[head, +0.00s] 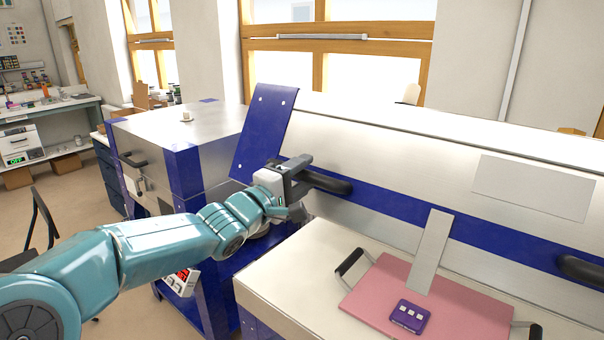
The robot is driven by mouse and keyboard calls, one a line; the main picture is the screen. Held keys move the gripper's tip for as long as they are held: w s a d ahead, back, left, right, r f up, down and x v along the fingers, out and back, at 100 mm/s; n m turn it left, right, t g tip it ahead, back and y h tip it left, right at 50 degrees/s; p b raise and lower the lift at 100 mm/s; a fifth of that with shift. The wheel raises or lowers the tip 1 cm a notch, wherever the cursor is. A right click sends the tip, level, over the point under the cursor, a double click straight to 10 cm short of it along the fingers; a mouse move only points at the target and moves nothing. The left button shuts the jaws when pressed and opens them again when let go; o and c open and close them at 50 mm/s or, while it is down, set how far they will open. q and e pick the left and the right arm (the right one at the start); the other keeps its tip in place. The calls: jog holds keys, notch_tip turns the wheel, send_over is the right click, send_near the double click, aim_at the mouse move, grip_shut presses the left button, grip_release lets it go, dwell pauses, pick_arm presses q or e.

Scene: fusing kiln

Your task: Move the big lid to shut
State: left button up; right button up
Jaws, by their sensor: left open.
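The big lid (400,140) is a long silver panel with a blue band and a blue left end. It stands raised and tilted over the pale kiln bed (290,275). Its left black handle (328,183) sticks out from the blue band, and a second black handle (580,268) shows at the right edge. My left gripper (296,180) is open at the left end of the left handle, with its dark fingers close around it. I cannot tell whether they touch it. My right gripper is not in view.
A pink board (450,302) with black handles lies on the bed, bearing a purple block (409,316). A pale strip (431,250) stands between board and lid. A smaller silver-and-blue kiln (170,135) stands behind my left arm. A dark chair (38,232) is far left.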

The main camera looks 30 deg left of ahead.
pick_arm(q)
jog(key=shift+w+d, duration=0.1)
jog(key=shift+w, duration=0.05)
grip_shut()
jog(key=s+f+t+b, duration=0.1)
jog(key=s+f+b, duration=0.1)
jog(key=f+b, duration=0.9)
jog(key=s+f+b, duration=0.3)
jog(key=f+b, duration=0.9)
jog(key=s+f+t+b, duration=0.1)
jog(key=s+f+b, duration=0.2)
jog(key=f+b, duration=0.8)
jog(key=shift+s+a+f+t+b, duration=0.25)
jog(key=shift+a+f+t+b, duration=0.05)
jog(key=shift+b, duration=0.45)
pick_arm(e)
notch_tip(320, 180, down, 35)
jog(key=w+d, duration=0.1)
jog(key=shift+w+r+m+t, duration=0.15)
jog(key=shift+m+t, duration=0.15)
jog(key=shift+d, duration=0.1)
pick_arm(q)
jog(key=shift+c, duration=0.5)
grip_release()
jog(key=shift+o, duration=0.5)
jog(key=shift+f, duration=0.1)
